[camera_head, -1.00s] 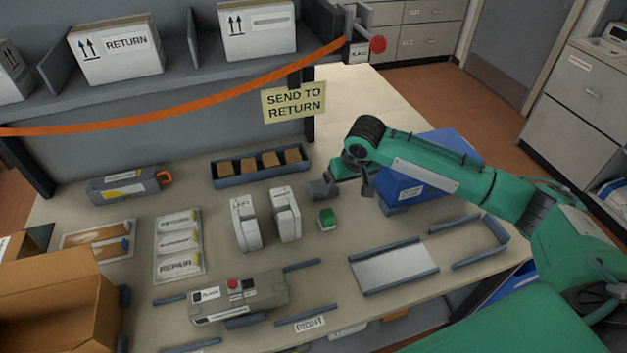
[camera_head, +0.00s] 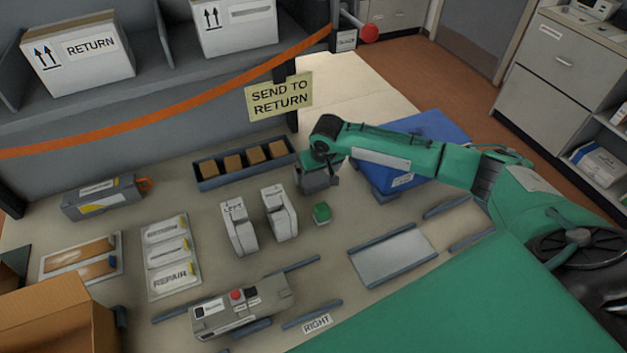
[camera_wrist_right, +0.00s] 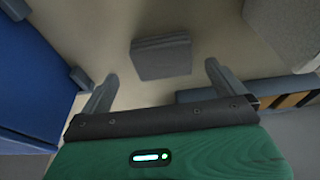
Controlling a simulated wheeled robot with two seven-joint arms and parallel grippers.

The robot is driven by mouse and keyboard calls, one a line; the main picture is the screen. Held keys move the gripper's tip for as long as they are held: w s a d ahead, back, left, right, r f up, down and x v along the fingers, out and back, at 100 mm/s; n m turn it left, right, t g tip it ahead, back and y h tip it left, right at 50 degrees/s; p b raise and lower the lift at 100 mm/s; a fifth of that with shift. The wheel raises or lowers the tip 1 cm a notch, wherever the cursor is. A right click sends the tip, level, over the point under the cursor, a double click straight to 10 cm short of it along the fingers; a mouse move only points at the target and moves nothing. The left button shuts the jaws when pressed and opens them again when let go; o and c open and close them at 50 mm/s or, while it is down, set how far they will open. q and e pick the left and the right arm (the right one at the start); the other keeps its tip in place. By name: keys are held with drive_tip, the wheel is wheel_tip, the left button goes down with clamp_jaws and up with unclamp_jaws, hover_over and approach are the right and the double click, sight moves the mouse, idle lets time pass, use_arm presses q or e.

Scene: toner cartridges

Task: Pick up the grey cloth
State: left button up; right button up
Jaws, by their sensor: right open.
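The grey cloth (camera_wrist_right: 160,57) shows in the right wrist view as a small folded grey pad lying flat on the table. My right gripper (camera_wrist_right: 162,70) is open and empty. Its two fingers are apart, on either side of the cloth in the picture, with the cloth a little beyond the fingertips. In the head view my right gripper (camera_head: 318,185) points down at the table, behind the white cartridges and left of the blue bin. My left gripper is not in view.
The blue bin (camera_head: 385,178) stands close on the right. A tray with brown blocks (camera_head: 247,163) lies close on the left. An orange strap (camera_head: 215,92) hangs behind.

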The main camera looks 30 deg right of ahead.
sight(315, 179)
drive_tip(key=shift+w+a+f+p, duration=0.15)
drive_tip(key=shift+w+f+p, duration=0.1)
drive_tip(key=shift+f+p, duration=0.35)
drive_tip(key=x, duration=0.2)
drive_tip(key=shift+w+f, duration=0.1)
drive_tip(key=shift+f, duration=0.2)
drive_tip(key=shift+w+f, duration=0.1)
drive_tip(key=shift+f, duration=0.4)
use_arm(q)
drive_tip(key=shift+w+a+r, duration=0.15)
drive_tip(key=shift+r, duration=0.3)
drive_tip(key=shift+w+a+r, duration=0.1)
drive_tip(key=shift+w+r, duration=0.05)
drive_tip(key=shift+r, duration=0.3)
use_arm(e)
drive_tip(key=c, duration=1)
wheel_tip(315, 179, up, 9)
drive_tip(key=shift+f+b, duration=0.15)
drive_tip(key=shift+b, duration=0.7)
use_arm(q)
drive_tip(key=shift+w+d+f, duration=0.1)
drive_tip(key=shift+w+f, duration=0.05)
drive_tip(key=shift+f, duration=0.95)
use_arm(e)
drive_tip(key=shift+r, duration=0.65)
